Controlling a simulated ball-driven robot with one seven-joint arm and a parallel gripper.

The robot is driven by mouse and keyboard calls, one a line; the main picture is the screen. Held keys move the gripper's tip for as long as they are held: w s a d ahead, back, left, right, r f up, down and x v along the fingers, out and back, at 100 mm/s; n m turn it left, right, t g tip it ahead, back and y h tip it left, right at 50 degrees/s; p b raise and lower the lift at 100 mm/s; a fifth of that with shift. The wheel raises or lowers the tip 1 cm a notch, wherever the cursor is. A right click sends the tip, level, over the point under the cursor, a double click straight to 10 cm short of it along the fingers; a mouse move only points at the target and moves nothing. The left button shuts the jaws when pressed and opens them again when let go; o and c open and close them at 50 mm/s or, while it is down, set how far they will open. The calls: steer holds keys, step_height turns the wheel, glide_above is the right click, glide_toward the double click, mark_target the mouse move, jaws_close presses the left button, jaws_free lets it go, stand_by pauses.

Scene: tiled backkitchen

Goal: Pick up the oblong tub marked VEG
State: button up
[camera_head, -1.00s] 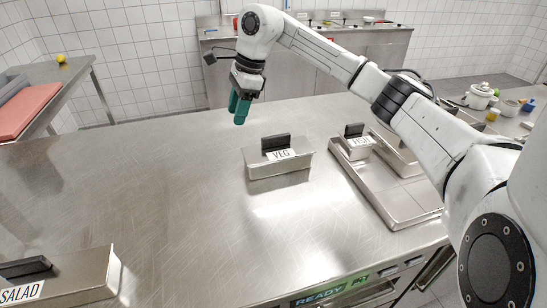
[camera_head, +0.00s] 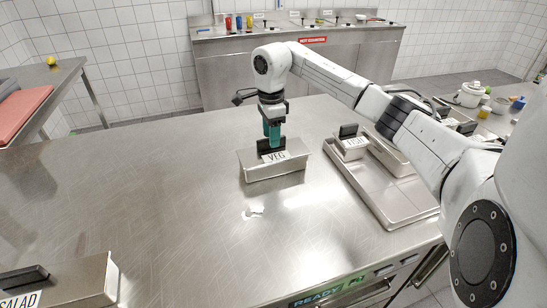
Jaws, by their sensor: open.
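The oblong VEG tub (camera_head: 272,173) is a steel box with a black upright handle piece and a white label reading VEG. It stands on the steel worktop (camera_head: 140,190) near the middle of the view. My gripper (camera_head: 272,142) has green fingers and points down at the tub's black handle piece. The fingertips are at the handle's top edge; I cannot tell whether they touch it or straddle it. The gripper is open. The tub rests on the worktop.
A steel tray (camera_head: 385,208) to the right holds a tub marked FISH (camera_head: 350,147) and another container. A tub marked SALAD (camera_head: 75,282) stands at the front left. The worktop left of the VEG tub is clear. A sink-like counter (camera_head: 240,60) stands at the back.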

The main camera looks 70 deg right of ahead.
steer(key=shift+f, duration=1)
jaws_close()
stand_by(0.7)
